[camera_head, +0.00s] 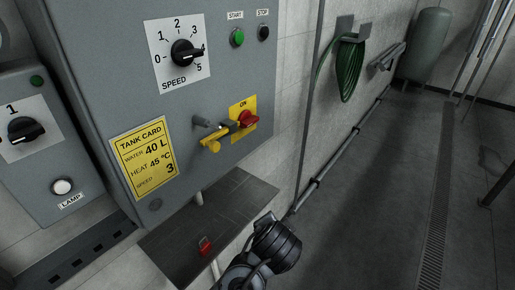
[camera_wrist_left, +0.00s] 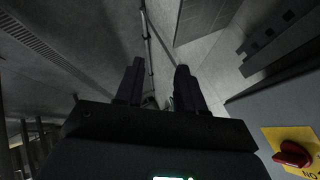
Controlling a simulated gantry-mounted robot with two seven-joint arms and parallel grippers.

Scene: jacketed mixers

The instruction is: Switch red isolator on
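The red isolator (camera_head: 248,118) is a knob on a yellow plate (camera_head: 236,108) marked ON, at the lower right of the grey panel's front. In the left wrist view the red isolator (camera_wrist_left: 293,154) shows at the lower right corner, off to the side of the fingers. A yellow-and-dark lever-like part (camera_head: 222,135) sits just left of the isolator and overlaps the plate in the picture. My left gripper (camera_wrist_left: 158,88) is open, with nothing between its fingers. A grey and black part of my arm shows at the bottom of the head view. My right gripper is not in view.
A speed dial (camera_head: 187,53), a green start button (camera_head: 238,38) and a black stop button (camera_head: 263,32) are above the isolator. A yellow tank card (camera_head: 146,160) is to its left. Below is a dark shelf (camera_head: 222,210) with a small red object (camera_head: 205,246).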

